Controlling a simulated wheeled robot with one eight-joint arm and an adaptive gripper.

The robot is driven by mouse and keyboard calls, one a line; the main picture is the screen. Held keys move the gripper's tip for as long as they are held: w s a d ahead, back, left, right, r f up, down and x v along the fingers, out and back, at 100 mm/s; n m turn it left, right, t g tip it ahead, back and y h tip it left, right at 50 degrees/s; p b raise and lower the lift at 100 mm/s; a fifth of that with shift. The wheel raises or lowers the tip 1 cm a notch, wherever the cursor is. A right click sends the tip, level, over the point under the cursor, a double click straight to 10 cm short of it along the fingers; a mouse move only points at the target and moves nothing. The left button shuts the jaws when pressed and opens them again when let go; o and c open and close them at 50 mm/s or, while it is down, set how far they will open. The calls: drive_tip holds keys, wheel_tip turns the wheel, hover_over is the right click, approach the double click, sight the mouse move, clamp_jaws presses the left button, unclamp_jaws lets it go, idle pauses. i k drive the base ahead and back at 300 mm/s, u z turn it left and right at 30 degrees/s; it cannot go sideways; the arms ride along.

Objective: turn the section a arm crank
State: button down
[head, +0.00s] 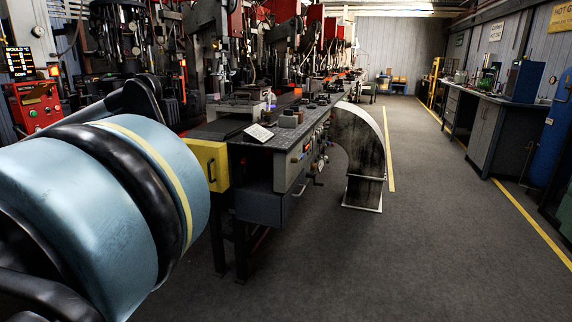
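Small cranks and gauges (318,181) show on the front side of the long dark workbench (238,137). They are small and dark, and I cannot tell which one is the section a arm crank. My gripper is not in view. A blue and black link of my arm fills the left foreground and hides part of the bench's near end.
A curved dark metal duct (360,150) stands on the floor right beside the bench front. A yellow drawer box (208,163) is at the bench's near end. A red control box (36,106) stands at left. The grey floor (400,240) is open to the right.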

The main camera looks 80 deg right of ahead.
sight(309, 174)
drive_tip(key=k, duration=2.4)
drive_tip(key=z, duration=2.15)
drive_tip(key=i, duration=1)
